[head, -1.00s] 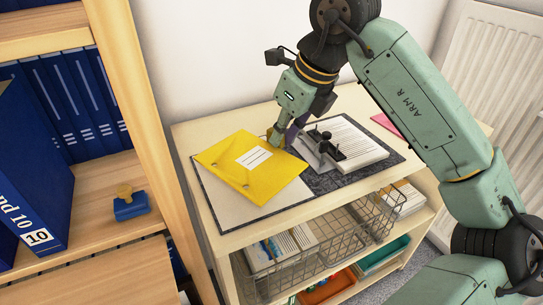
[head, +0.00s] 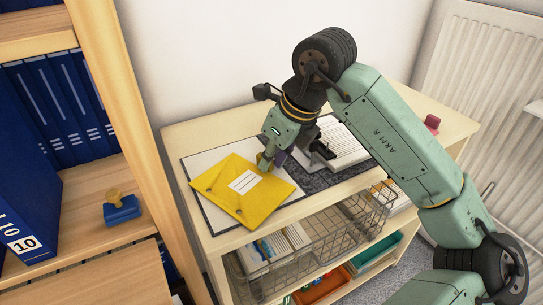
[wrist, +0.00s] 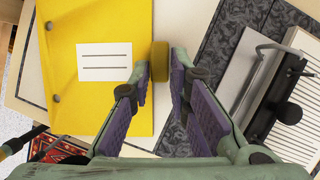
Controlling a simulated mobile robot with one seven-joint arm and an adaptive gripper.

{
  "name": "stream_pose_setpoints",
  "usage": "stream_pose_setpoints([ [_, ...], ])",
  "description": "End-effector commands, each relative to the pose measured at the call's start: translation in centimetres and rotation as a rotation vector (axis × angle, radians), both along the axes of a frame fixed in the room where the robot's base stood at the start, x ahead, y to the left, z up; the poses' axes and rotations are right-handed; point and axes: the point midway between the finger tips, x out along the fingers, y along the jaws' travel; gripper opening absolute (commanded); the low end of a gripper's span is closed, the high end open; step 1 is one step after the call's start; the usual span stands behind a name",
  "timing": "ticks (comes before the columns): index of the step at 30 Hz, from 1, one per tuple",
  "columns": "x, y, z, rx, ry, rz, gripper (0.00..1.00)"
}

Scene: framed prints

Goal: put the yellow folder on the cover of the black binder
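The yellow folder (head: 230,200) is over the pale inner cover of the open binder, front part; in the wrist view the folder (wrist: 95,95) fills the upper left. The binder (head: 205,162) is dark speckled with a pale cover lining; its paper stack (head: 345,148) and lever mechanism are on the right. My gripper (head: 265,162) is at the folder's right edge. I cannot tell whether the folder rests flat or is slightly raised.
A tall wooden shelf with blue binders (head: 65,110) and a blue stamp (head: 121,210) stands at left. A wire basket (head: 310,245) and coloured trays (head: 385,255) are below the top. A pink object (head: 432,123) is at far right. The wall is close behind.

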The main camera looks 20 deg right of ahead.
Motion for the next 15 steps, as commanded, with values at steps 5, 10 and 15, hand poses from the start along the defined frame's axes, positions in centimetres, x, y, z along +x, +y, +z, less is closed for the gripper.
stream_pose_setpoints([
  [5, -0.01, 0.0, 0.04, 0.0, 0.0, 0.0, 0.31],
  [10, -0.01, 0.0, 0.04, 0.0, 0.0, 0.0, 0.33],
  [15, 0.0, 0.0, 0.2, 0.0, 0.0, 0.0, 0.33],
])
